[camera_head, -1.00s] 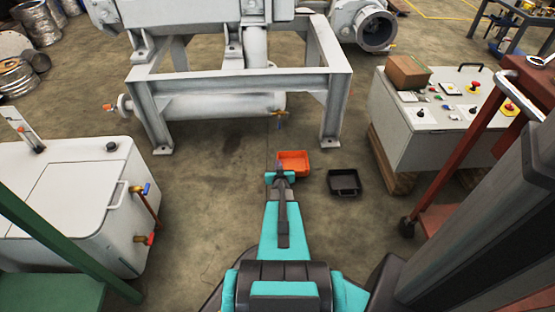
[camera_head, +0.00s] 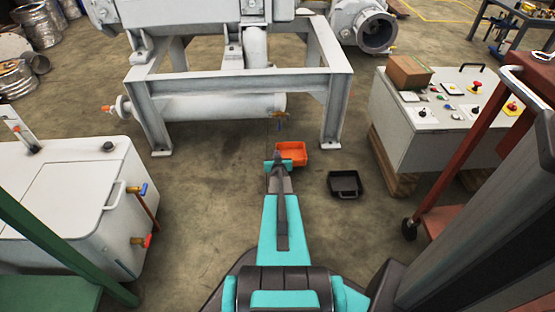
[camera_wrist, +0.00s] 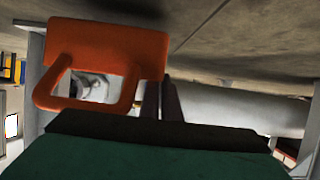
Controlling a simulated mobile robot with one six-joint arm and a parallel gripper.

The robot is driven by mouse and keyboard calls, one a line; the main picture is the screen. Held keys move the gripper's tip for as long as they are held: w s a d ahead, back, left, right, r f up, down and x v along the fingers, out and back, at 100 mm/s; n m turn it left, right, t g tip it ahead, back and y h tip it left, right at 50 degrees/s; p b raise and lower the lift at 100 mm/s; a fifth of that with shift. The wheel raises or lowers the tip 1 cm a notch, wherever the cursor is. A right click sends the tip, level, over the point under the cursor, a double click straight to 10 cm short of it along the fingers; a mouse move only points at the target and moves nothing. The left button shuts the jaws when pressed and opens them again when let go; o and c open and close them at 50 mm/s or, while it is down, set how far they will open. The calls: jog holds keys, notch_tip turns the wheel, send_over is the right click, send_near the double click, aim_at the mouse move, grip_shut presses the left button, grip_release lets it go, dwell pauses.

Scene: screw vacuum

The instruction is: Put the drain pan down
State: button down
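The orange drain pan (camera_head: 292,153) is in front of the grey steel frame, at the tip of my arm. My gripper (camera_head: 281,163) is at the pan's near left side. In the wrist view the orange pan (camera_wrist: 110,45) fills the upper left, with its loop handle towards me. I cannot tell how far the pan is above the floor.
A black pan (camera_head: 344,184) lies on the floor to the right. The grey frame (camera_head: 240,82) carries the pump, with a pipe and valve (camera_head: 279,118) low down. A white tank (camera_head: 75,200) stands left, a control cabinet (camera_head: 440,115) right. Bare floor (camera_head: 210,200) lies between.

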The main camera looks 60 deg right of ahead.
jog(key=shift+f+b, duration=0.95)
jog(key=shift+f, duration=0.75)
jog(key=shift+f, duration=0.15)
jog(key=c, duration=2)
grip_release()
jog(key=shift+s+a+r, duration=0.1)
jog(key=shift+a+r, duration=0.05)
jog(key=shift+r, duration=0.1)
jog(key=shift+s+a+r, duration=0.25)
jog(key=shift+s+a, duration=0.05)
jog(key=shift+a, duration=0.15)
jog(key=p+v, duration=0.3)
jog(key=v, duration=0.7)
jog(key=shift+s+a+r, duration=0.1)
jog(key=shift+s+a, duration=0.05)
